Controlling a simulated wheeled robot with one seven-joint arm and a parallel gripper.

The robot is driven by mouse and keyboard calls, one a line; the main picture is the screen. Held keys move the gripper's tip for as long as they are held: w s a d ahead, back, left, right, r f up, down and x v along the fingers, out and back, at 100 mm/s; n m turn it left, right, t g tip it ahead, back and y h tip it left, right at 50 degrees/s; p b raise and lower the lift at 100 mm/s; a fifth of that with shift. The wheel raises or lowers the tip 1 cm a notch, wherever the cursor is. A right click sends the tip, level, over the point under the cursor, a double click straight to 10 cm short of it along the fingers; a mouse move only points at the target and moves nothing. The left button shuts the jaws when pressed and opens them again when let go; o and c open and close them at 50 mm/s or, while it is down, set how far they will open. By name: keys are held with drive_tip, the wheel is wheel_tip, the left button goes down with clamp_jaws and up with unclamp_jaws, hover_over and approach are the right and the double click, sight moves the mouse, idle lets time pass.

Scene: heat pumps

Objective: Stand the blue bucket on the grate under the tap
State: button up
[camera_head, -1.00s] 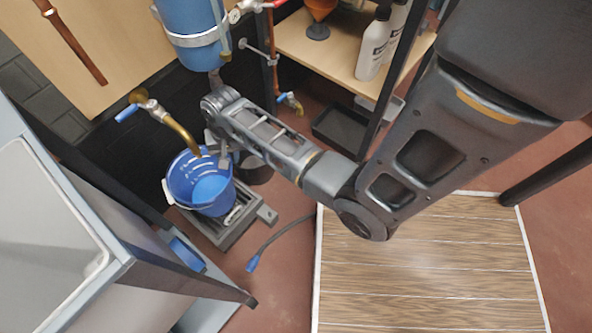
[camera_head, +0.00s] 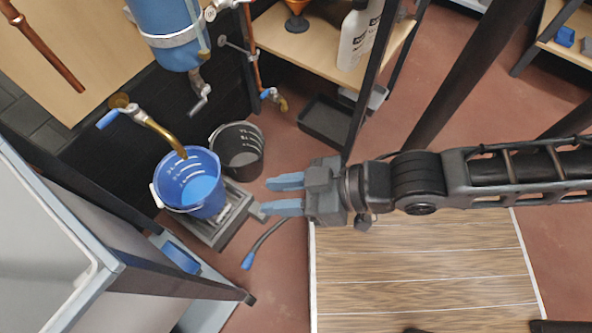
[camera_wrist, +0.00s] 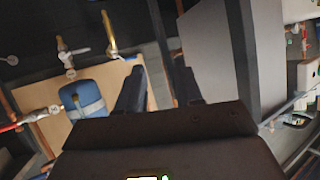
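The blue bucket (camera_head: 190,190) stands upright on the grey grate (camera_head: 232,222) in the head view. The brass tap (camera_head: 165,133) with a blue lever ends above the bucket's far rim. My gripper (camera_head: 266,197) is to the right of the bucket, apart from it. Its two blue-grey fingers point left with an empty gap between them. In the wrist view the open fingers (camera_wrist: 158,88) also hold nothing, and the blue bucket cannot be made out there.
A black bucket (camera_head: 238,152) stands just behind and right of the blue one. A blue tank (camera_head: 172,38) hangs above. A grey cabinet (camera_head: 60,235) is at the left. A cable with a blue plug (camera_head: 248,260) lies on the floor. A wooden platform (camera_head: 420,270) is at right.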

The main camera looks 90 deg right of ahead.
wheel_tip(320, 180, up, 8)
drive_tip(key=s+n+t+y, duration=0.1)
drive_tip(key=s+n+t, duration=0.1)
drive_tip(key=shift+s+a+r, duration=0.25)
drive_tip(key=shift+a, duration=0.2)
